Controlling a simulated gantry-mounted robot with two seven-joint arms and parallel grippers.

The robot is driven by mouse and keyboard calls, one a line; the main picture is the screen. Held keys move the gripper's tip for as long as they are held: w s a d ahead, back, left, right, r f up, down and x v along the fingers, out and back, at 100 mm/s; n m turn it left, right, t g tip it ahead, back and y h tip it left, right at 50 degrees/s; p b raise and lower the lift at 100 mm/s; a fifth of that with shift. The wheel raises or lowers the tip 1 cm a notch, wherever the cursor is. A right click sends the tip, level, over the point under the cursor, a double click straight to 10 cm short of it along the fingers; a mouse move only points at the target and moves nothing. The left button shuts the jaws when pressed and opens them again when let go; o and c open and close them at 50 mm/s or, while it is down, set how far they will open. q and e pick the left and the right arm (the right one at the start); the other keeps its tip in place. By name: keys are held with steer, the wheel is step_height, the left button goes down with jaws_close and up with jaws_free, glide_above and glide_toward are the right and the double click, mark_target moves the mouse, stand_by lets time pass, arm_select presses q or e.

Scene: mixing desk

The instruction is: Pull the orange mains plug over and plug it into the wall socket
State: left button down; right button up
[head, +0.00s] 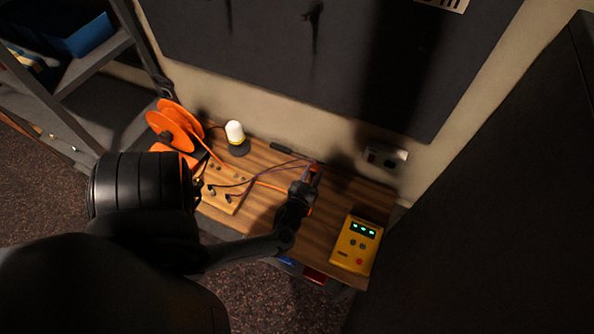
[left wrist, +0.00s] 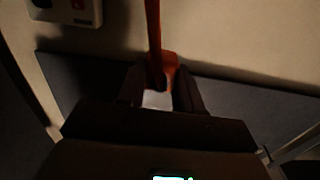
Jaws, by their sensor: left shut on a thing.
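My left gripper (head: 306,184) is shut on the orange mains plug (left wrist: 170,62), above the wooden desk. In the left wrist view the plug is between the fingers, with its orange cable (left wrist: 153,22) running up from it and a pale part low between the fingers. In the head view the gripper mostly hides the plug. The wall socket (head: 385,158) is on the wall behind the desk, to the right of the gripper and apart from the plug. It also shows at the top left of the left wrist view (left wrist: 68,10). My right gripper is not in view.
An orange cable reel (head: 172,128) stands at the desk's left, its cable running toward my gripper. A white-topped lamp-like object (head: 235,134), a wooden board (head: 222,196) with knobs and dark leads, and a yellow device (head: 356,244) are on the desk (head: 345,195). A dark panel (head: 300,50) hangs above.

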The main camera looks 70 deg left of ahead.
arm_select(q)
steer(key=w+d+f+b, duration=0.2)
steer(key=w+d+b, duration=0.45)
steer(key=w, duration=0.35)
steer(key=w+d+f+b, duration=0.2)
steer(key=w+d+b, duration=0.4)
steer(key=w+d, duration=0.3)
steer(key=r+b+x, duration=0.1)
steer(key=b+x, duration=0.1)
steer(key=x, duration=0.9)
steer(key=shift+s+b, duration=0.2)
steer(key=shift+b, duration=0.1)
steer(key=shift+w+a, duration=0.1)
steer(key=shift+a, duration=0.15)
steer(key=shift+w+a+r, duration=0.1)
steer(key=shift+w+a, duration=0.2)
stand_by(0.7)
